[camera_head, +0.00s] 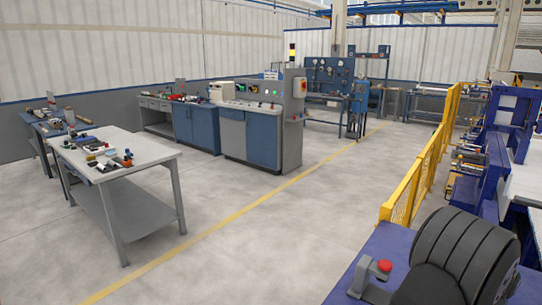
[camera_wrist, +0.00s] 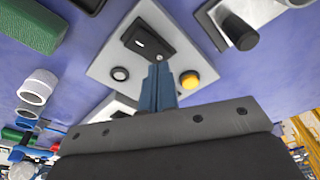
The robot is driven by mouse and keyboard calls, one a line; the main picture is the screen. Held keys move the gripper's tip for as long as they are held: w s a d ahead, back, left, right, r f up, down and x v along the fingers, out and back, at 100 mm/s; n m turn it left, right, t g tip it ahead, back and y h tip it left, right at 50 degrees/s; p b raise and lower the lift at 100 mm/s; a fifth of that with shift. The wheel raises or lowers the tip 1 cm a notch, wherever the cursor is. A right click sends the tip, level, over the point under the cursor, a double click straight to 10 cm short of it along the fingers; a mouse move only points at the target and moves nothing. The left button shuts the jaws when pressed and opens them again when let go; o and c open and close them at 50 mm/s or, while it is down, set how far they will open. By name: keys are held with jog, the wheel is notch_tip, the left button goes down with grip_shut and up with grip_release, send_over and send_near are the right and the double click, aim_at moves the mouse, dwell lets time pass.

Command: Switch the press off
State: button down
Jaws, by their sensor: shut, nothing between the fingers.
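In the wrist view, a light grey control plate (camera_wrist: 108,65) carries a black rocker switch (camera_wrist: 148,38) with a small white mark. A pale round button (camera_wrist: 120,74) and a yellow round button (camera_wrist: 190,80) sit on the same plate. My gripper (camera_wrist: 158,70) is shut and empty, its blue-grey fingers reaching over the plate between the two round buttons. The fingertips appear just below the rocker; I cannot tell whether they touch the plate. The fingers hide part of the plate. In the head view, my gripper and this plate are not visible.
A green block (camera_wrist: 32,24) and white cylinders (camera_wrist: 38,87) lie left. In the head view, a yellow fence (camera_head: 428,165) runs right and a workbench (camera_head: 150,148) stands left, with open floor between.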

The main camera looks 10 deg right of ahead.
jog(key=shift+r, duration=2.8)
jog(key=shift+f, duration=0.1)
notch_tip(320, 180, down, 7)
notch_tip(320, 180, up, 11)
jog(key=s+n, duration=0.1)
jog(key=n, duration=0.5)
jog(key=shift+a+n, duration=0.3)
jog(key=shift+a, duration=0.1)
